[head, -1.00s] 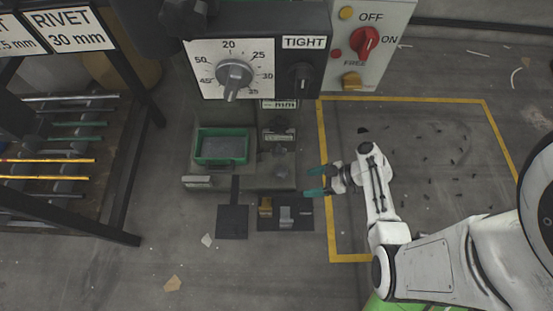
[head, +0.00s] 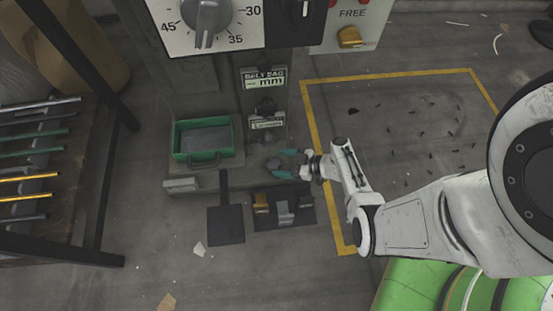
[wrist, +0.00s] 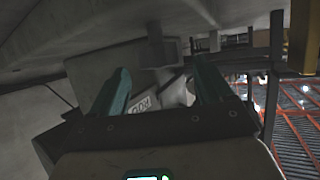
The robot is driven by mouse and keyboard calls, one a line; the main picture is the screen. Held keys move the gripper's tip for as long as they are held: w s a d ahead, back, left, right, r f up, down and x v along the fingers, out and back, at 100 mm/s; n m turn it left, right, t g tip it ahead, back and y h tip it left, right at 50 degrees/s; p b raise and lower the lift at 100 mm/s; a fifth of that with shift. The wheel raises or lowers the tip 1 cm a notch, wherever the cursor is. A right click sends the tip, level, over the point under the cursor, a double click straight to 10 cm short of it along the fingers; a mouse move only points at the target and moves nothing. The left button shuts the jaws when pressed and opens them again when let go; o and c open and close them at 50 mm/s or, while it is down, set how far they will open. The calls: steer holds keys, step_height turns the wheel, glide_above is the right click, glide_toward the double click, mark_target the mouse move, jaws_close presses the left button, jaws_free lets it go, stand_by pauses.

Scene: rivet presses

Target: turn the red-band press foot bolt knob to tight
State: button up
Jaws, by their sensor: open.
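The grey press stands with its base (head: 205,178) on the floor. A small dark grey knob (head: 273,163) sits low on the base, just left of my gripper (head: 284,163); I take it for the foot bolt knob. My gripper is open, its two teal fingers apart and pointing at this knob. In the wrist view a pale grey knob shape (wrist: 178,92) shows between the fingers (wrist: 162,78), beside a partly hidden label plate (wrist: 140,104). I cannot tell whether the fingers touch it. No red band can be made out.
A green tray (head: 232,142) sits on the press, left of the knob. A rod rack (head: 98,225) stands at left.

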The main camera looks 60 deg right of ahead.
mark_target(273, 164)
steer(key=shift+x, duration=1.4)
steer(key=c, duration=1)
steer(key=shift+h, duration=0.3)
steer(key=shift+c, duration=0.2)
